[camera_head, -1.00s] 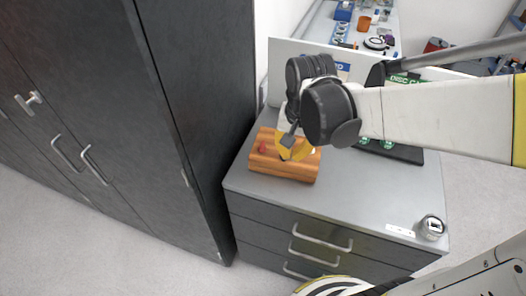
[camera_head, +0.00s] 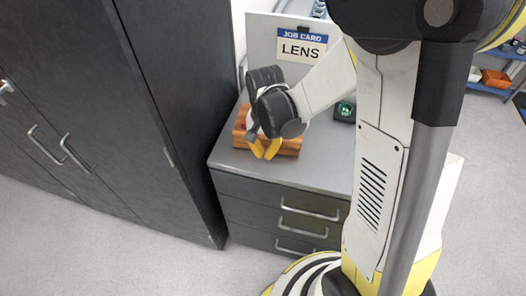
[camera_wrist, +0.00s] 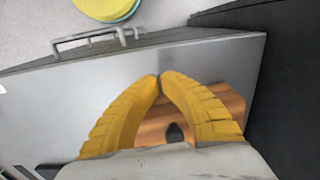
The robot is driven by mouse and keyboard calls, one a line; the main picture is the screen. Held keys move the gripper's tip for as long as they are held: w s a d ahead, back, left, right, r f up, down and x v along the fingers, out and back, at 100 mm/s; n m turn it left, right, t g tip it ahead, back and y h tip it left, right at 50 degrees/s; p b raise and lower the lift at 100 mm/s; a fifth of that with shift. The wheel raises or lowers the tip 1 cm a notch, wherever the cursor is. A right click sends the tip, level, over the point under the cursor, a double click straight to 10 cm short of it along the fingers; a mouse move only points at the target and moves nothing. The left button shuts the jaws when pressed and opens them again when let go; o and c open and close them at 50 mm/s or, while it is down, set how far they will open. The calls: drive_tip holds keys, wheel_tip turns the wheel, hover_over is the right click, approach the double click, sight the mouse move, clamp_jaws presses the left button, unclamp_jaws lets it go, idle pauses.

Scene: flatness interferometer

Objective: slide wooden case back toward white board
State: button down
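The wooden case (camera_head: 290,147) is orange-brown and lies on the grey cabinet top (camera_head: 226,157), in front of the white board (camera_head: 261,42). My gripper (camera_head: 265,156) hangs in front of the case and hides its middle. In the wrist view, the yellow fingertips (camera_wrist: 160,77) meet with nothing seen between them, and the fingers bow apart behind the tips. The case (camera_wrist: 229,100) shows beneath and between the fingers, with a dark spot on it. The tips lie near its drawer-side edge. I cannot tell whether they touch it.
The board carries a card (camera_head: 301,46) reading "LENS". A tall dark cabinet (camera_head: 165,110) stands close on the left. A dark device with a green light (camera_head: 345,108) sits right of the case. Drawer handles (camera_head: 309,209) project from the front. My arm hides the right side.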

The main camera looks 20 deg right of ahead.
drive_tip(key=shift+w+d+r, duration=0.1)
drive_tip(key=shift+w+d, duration=0.55)
drive_tip(key=shift+w, duration=0.25)
drive_tip(key=w+d, duration=0.2)
drive_tip(key=w, duration=0.2)
drive_tip(key=w+d, duration=0.3)
drive_tip(key=w, duration=0.1)
drive_tip(key=w+d+b, duration=0.1)
drive_tip(key=w+d, duration=0.2)
drive_tip(key=w, duration=0.1)
drive_tip(key=shift+w+d, duration=0.2)
drive_tip(key=shift+w, duration=0.1)
drive_tip(key=shift+s, duration=0.1)
